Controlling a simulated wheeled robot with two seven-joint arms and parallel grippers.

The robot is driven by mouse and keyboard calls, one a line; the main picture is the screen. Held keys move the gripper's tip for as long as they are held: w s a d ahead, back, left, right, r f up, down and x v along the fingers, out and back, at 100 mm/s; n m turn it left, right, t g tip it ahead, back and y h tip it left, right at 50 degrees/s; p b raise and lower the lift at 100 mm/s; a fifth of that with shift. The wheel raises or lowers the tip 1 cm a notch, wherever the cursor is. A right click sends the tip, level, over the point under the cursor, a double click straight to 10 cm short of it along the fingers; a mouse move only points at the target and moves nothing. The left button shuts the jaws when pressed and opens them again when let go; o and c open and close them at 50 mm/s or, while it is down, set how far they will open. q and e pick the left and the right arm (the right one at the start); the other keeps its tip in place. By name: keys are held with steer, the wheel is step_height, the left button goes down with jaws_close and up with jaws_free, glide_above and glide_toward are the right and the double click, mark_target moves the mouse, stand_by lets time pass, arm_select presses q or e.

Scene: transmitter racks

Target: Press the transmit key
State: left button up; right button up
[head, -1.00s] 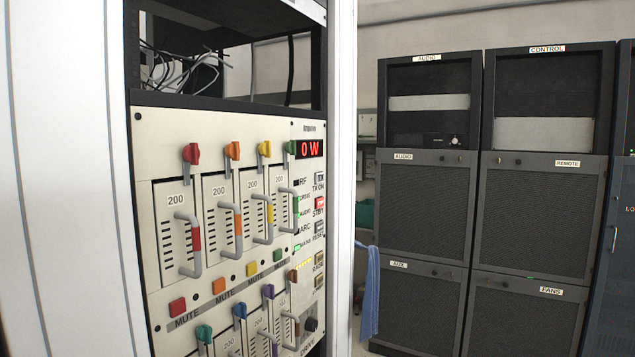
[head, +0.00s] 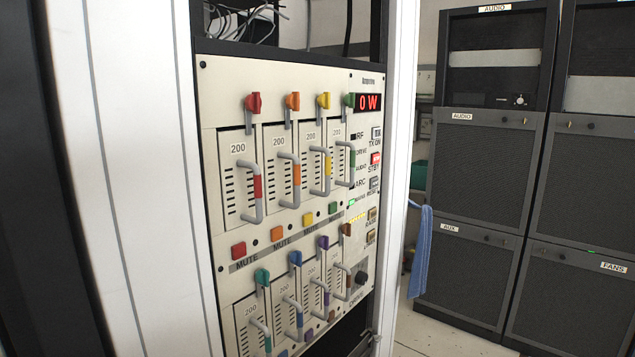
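The transmitter panel (head: 228,82) stands left of centre in the head view, seen at an angle. Its red display (head: 368,102) reads "0 W". Below the display is a column of small keys: a pale TX ON key (head: 377,133), a red lit STBY key (head: 376,158) and a grey RESET key (head: 374,184). No key is labelled "transmit" in legible print; TX ON is the closest label. Neither of my grippers is in view.
Modules with grey handles (head: 253,182) and coloured knobs stick out of the panel. A white cabinet edge (head: 402,150) stands right of it. Dark AUDIO racks (head: 480,170) stand further right. A blue cloth (head: 420,250) hangs between. Some floor (head: 425,335) shows.

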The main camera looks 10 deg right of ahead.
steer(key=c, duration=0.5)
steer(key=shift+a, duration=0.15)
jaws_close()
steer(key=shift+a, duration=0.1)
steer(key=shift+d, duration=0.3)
